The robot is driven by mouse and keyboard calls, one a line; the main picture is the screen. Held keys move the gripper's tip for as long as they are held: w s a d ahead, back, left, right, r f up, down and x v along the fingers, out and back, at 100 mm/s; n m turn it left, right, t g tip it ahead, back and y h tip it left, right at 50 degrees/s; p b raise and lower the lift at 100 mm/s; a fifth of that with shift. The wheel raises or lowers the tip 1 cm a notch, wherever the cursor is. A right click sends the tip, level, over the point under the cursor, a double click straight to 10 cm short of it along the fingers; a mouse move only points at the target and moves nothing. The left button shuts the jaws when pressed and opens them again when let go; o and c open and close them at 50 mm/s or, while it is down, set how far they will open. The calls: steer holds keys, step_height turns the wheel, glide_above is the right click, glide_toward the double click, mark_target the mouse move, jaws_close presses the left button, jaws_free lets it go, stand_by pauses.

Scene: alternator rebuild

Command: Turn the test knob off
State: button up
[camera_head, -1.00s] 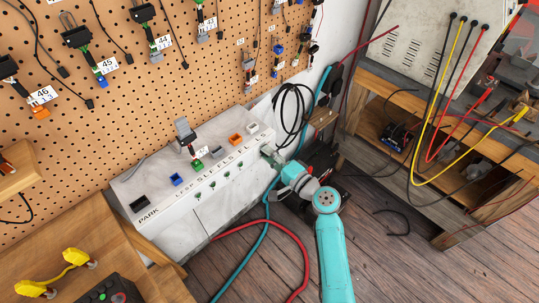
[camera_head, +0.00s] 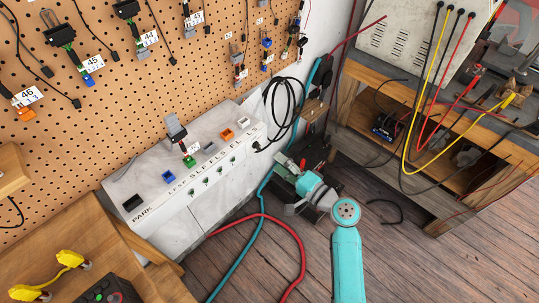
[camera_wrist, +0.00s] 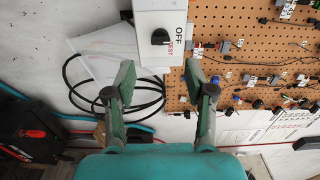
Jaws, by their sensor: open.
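The test knob (camera_wrist: 160,37) is small and black, on a white box (camera_wrist: 150,19) at the top of the wrist view. Black "OFF" and red "TEST" labels are beside it; I cannot tell clearly which one it points at. My gripper (camera_wrist: 158,80) is open and empty, its two green-grey fingers spread below the knob in the picture, touching nothing that I can see. In the head view my gripper (camera_head: 285,184) is beyond the right end of the white bench unit. The knob is not visible in the head view.
The white bench unit (camera_head: 185,218) carries several small coloured blocks. A pegboard (camera_head: 130,95) with tagged cables hangs behind it. Coiled black cable (camera_head: 285,110) and red and teal hoses (camera_head: 300,262) lie near my arm. A wooden bench (camera_head: 400,85) stands right; the floor between has free room.

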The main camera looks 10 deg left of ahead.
steer(key=shift+v, duration=1.8)
steer(key=s+d+f+t+h, duration=0.1)
steer(key=s+d+f+h, duration=0.25)
steer(key=s, duration=0.35)
steer(key=s+d+f+h, duration=0.3)
steer(key=s+d+f, duration=0.15)
steer(key=s, duration=0.35)
steer(key=s+d+f+t+h, duration=0.1)
steer(key=s+d+f+h, duration=0.25)
steer(key=s, duration=0.35)
steer(key=s+d+r+n+t+h, duration=0.1)
steer(key=s+d+r+n+h, duration=0.1)
steer(key=s+r, duration=0.5)
steer(key=s+d+r+n+h, duration=0.2)
steer(key=s+r+n, duration=0.3)
steer(key=s, duration=0.8)
step_height(320, 180, up, 3)
steer(key=shift+s+d+r+t, duration=0.1)
steer(key=shift+s+d+t, duration=0.25)
steer(key=shift+d, duration=0.4)
